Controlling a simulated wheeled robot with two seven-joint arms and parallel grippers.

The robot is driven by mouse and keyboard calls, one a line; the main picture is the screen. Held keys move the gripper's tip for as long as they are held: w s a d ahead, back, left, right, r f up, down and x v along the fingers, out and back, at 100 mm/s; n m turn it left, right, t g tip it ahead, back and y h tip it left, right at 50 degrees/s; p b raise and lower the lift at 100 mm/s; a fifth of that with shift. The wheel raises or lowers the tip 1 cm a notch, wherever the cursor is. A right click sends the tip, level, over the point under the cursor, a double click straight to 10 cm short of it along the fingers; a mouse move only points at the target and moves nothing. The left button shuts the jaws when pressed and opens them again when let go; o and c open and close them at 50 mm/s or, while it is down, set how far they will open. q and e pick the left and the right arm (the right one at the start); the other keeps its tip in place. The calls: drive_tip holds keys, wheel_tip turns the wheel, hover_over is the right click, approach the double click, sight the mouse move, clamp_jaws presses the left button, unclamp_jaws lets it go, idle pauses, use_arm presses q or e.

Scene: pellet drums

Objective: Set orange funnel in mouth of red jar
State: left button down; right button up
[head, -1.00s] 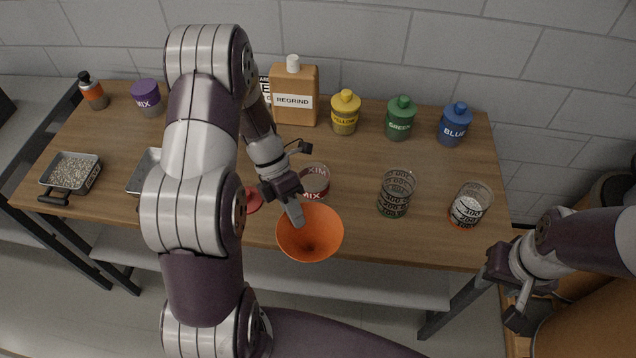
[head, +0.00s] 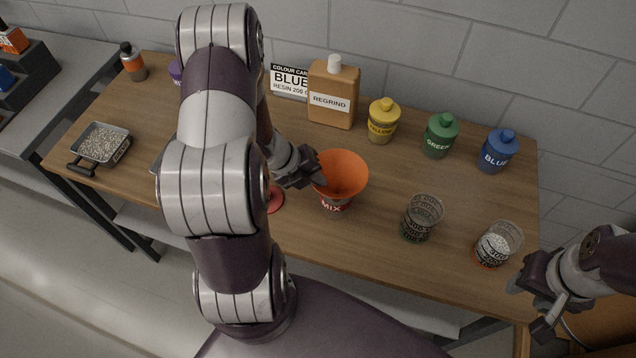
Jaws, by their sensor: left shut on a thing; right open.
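The orange funnel (head: 345,172) is wide end up, directly over a jar with a red MIX label (head: 333,205). The funnel hides the jar's mouth, so I cannot tell whether its spout is inside or just above. My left gripper (head: 316,180) is shut on the funnel's left rim. My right gripper (head: 530,305) is open and empty, off the table's right front corner.
A red round object (head: 274,200) lies left of the jar, partly behind my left arm. A green-marked beaker (head: 421,218) and an orange-marked beaker with white pellets (head: 496,245) stand to the right. The REGRIND bottle (head: 334,92) and yellow (head: 383,122), green (head: 439,136) and blue (head: 497,152) bottles stand behind.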

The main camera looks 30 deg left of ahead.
use_arm(q)
drive_tip(key=shift+w+f, duration=0.15)
drive_tip(key=shift+f, duration=0.5)
drive_tip(key=shift+w, duration=0.1)
drive_tip(key=c, duration=1.3)
unclamp_jaws()
drive_tip(key=shift+r, duration=0.1)
